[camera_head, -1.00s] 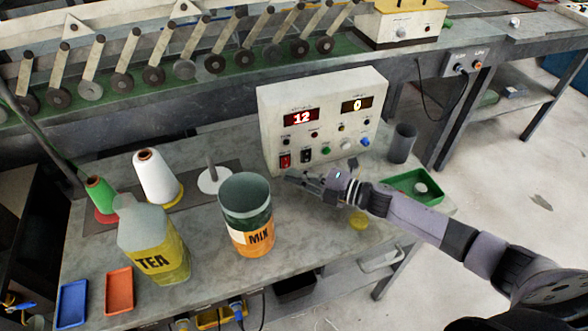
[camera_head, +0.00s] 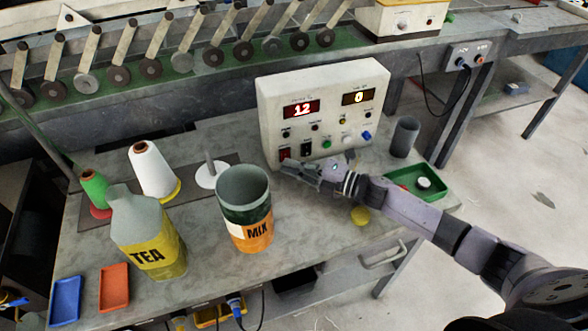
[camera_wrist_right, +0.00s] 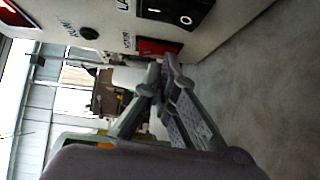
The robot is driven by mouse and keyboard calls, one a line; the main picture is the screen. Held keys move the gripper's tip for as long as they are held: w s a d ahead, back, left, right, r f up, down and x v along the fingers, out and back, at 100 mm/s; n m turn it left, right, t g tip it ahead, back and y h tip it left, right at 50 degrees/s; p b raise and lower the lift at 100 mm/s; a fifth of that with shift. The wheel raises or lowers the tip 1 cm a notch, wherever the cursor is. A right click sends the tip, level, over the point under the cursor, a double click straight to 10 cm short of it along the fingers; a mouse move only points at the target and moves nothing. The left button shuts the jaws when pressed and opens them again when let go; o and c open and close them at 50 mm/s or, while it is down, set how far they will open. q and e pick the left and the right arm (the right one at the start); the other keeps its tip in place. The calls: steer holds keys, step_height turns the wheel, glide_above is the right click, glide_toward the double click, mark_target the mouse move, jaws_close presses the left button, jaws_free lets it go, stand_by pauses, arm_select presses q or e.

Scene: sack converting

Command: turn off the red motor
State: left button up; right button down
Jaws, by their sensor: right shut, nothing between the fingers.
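The control box (camera_head: 350,88) stands on the grey table, its displays reading 12 in red and 0 in yellow. The red motor switch (camera_head: 285,153) is at its lower left, beside a black rocker switch (camera_head: 306,149). My right gripper (camera_head: 286,165) is shut and empty, with its tips just in front of and below the red switch. In the right wrist view the red switch (camera_wrist_right: 158,47) is close to the fingertips (camera_wrist_right: 161,72). Whether they touch, and which side of the switch is pressed in, I cannot tell. My left gripper is not in view.
A MIX can (camera_head: 245,215) stands left of my gripper, with a TEA jug (camera_head: 147,235) further left. A grey cup (camera_head: 404,137), a green tray (camera_head: 432,197) and a yellow disc (camera_head: 360,216) are at the right.

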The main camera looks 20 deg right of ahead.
steer(key=shift+r, duration=0.25)
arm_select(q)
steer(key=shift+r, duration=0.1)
arm_select(e)
step_height(320, 180, up, 10)
steer(key=shift+f, duration=0.2)
steer(key=shift+f, duration=0.1)
